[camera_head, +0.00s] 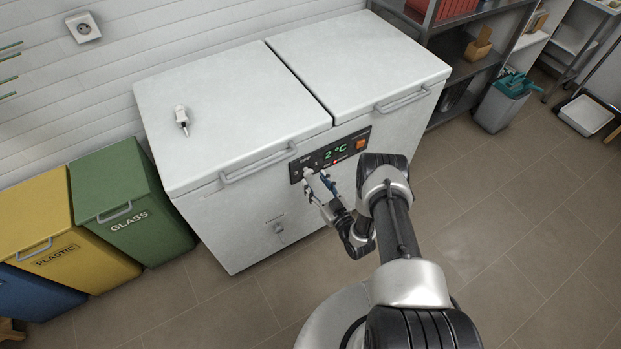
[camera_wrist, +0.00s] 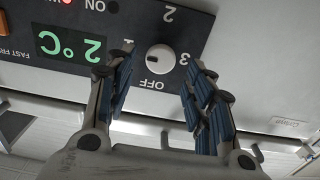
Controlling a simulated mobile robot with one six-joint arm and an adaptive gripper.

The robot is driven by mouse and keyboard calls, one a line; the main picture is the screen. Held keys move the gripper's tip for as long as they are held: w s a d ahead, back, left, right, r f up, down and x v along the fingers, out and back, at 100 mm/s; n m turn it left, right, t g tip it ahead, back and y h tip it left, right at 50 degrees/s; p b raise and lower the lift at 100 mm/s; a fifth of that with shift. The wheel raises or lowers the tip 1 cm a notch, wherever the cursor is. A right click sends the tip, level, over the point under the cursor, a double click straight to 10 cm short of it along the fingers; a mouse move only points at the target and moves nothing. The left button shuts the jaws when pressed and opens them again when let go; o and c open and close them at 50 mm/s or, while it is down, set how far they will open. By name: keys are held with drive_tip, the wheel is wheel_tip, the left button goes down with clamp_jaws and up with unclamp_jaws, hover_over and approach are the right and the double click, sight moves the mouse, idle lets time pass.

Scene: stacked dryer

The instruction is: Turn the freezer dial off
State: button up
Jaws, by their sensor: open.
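The white chest freezer (camera_head: 235,110) stands against the wall with both lids closed. Its dark control panel (camera_head: 338,150) shows a green 2 °C; the panel also fills the top of the wrist view (camera_wrist: 30,75), upside down. The round white dial (camera_wrist: 160,59) has a dark mark on its left side in the wrist view. OFF is printed below it, 3 to its right and 2 above. My gripper (camera_wrist: 162,60) is open, with a blue-padded finger on each side of the dial. Contact cannot be told. In the head view my gripper (camera_head: 317,180) is at the panel's lower left and covers the dial.
Green (camera_head: 130,200) and yellow (camera_head: 65,235) bins stand left of the freezer. A small white object (camera_head: 182,118) lies on the left lid. Lid handles (camera_head: 258,164) jut out above the panel. A metal shelf (camera_head: 465,60) is at the right.

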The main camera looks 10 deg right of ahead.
sight(309, 174)
drive_tip(key=shift+b+x, duration=0.45)
drive_tip(key=shift+x, duration=1.6)
drive_tip(key=shift+c, duration=0.3)
drive_tip(key=c, duration=1)
